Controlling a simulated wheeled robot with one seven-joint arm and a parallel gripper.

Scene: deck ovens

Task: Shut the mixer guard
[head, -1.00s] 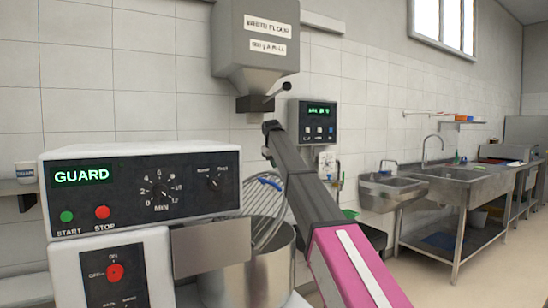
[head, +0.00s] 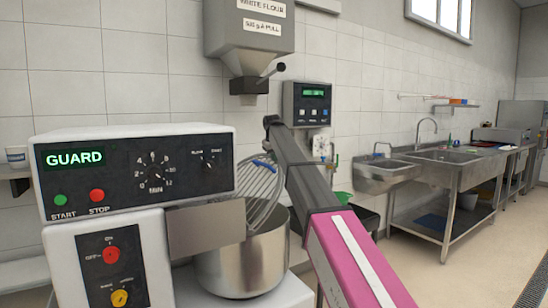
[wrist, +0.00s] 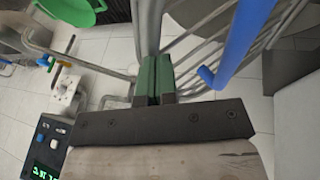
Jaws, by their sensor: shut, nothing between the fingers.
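The mixer (head: 130,175) stands at the left in the head view, its display reading GUARD in green. Its wire guard (head: 262,192) stands tilted up above the right side of the steel bowl (head: 240,265), with a blue handle (head: 263,165) at its top. The bowl's mouth shows partly uncovered. In the wrist view my gripper (wrist: 152,98) has its green fingers together and empty, close beside the guard's bars (wrist: 205,45). The blue handle (wrist: 238,45) is right of the fingers. I cannot tell whether they touch. My arm hides the fingers in the head view.
A flour hopper (head: 248,40) hangs on the wall above the bowl, with a wall control box (head: 307,103) right of it. Steel sinks (head: 440,165) stand at the right. A green container (wrist: 75,10) shows in the wrist view. The floor (head: 480,270) at the right is clear.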

